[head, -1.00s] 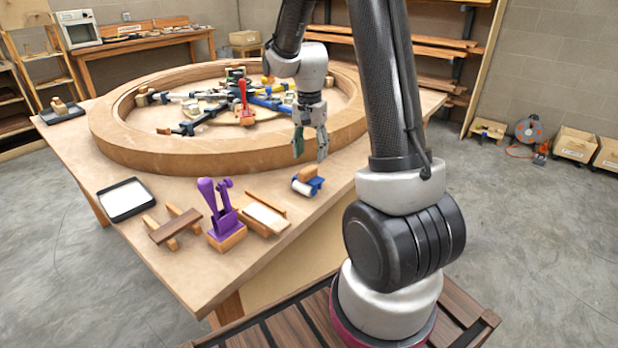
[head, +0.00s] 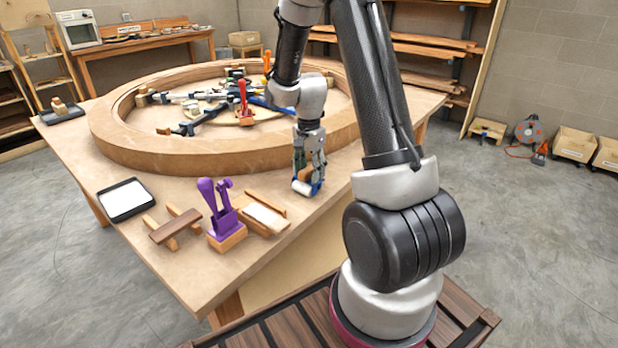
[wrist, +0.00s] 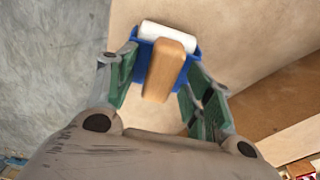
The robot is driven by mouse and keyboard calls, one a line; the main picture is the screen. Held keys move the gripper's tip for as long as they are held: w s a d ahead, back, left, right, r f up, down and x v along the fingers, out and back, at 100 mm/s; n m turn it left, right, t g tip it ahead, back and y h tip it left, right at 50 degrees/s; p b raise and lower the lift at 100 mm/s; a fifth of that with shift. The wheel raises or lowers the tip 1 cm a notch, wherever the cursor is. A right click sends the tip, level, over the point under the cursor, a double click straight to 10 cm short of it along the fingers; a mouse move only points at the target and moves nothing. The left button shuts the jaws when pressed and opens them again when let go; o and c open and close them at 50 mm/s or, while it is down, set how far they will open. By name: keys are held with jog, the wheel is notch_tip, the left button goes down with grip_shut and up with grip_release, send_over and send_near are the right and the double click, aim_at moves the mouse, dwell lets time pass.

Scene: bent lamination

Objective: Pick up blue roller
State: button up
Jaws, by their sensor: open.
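The blue roller (wrist: 148,62) lies on the table, with a blue frame, a white roll and a wooden handle. In the wrist view it sits between the fingers of my gripper (wrist: 156,85), the handle pointing toward the palm. The green-padded fingers are apart, one on each side of the roller. In the head view my gripper (head: 309,180) points down over the roller (head: 303,187), hiding much of it. I cannot tell whether either finger touches it.
A large wooden ring (head: 140,160) with several clamps inside fills the back of the table. To the left are a purple clamp (head: 222,215), a wooden block piece (head: 265,217), a wooden stand (head: 174,228) and a white-filled tray (head: 125,201). The table's edge is close to the roller's right.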

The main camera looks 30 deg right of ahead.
aim_at(309, 168)
jog(key=shift+c, duration=0.4)
grip_shut()
notch_tip(309, 168, up, 10)
jog(key=shift+r, duration=0.1)
jog(key=c, duration=0.8)
grip_release()
jog(key=shift+c, duration=0.6)
